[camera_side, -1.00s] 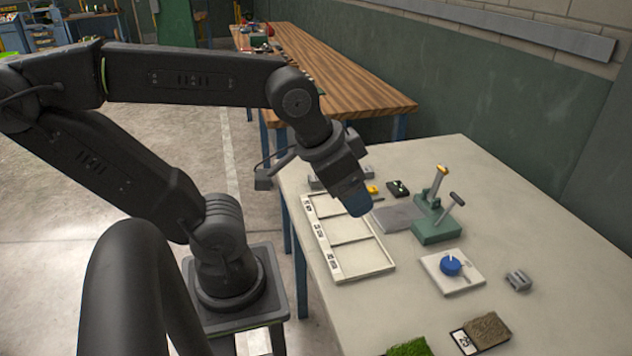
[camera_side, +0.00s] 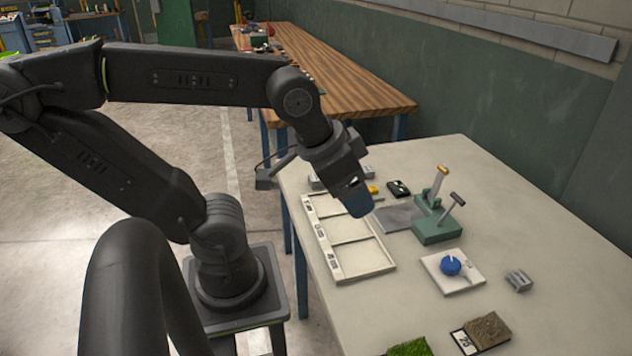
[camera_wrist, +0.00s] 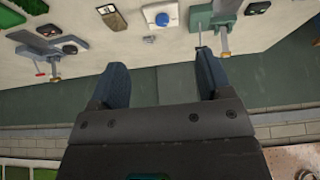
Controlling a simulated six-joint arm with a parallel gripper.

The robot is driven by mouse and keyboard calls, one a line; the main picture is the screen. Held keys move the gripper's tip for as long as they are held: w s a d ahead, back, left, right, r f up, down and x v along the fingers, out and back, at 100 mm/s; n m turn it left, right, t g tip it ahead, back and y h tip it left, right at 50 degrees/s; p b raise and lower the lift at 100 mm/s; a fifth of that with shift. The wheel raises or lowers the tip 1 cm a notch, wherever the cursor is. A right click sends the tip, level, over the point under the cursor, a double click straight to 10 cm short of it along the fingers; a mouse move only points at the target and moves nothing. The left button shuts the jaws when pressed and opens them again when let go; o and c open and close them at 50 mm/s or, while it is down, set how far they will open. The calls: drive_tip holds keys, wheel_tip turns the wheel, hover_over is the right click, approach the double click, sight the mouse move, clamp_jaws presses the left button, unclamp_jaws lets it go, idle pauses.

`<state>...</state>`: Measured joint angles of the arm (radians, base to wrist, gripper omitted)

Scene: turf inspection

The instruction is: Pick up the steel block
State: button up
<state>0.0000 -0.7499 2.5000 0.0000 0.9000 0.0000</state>
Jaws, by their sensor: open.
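The steel block, a small grey block with grooves (camera_side: 519,281), lies on the light table at the right, beside the white plate with the blue knob. My gripper (camera_side: 361,203) is over the far part of the white tray, well left of the block and apart from it. In the wrist view my gripper (camera_wrist: 154,75) is open, with nothing between its two blue fingers.
The white compartmented tray (camera_side: 365,272) lies at the table's left edge. A green fixture with levers (camera_side: 437,228) and the white plate (camera_side: 458,284) stand left of the block. Turf samples (camera_side: 487,331) lie in front. The table right of the block is clear.

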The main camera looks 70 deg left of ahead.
drive_tip(key=m+g+y, duration=0.4)
drive_tip(key=m+g, duration=0.2)
drive_tip(key=m, duration=1.2)
hover_over(316, 177)
drive_tip(key=d, duration=0.3)
drive_tip(key=f, duration=1.8)
drive_tip(key=shift+a+f, duration=0.25)
drive_tip(key=shift+f, duration=0.1)
drive_tip(key=shift+y, duration=0.3)
drive_tip(key=shift+x, duration=2.8)
drive_tip(key=shift+w, duration=0.2)
drive_tip(key=shift+r, duration=0.1)
drive_tip(key=shift+c, duration=0.4)
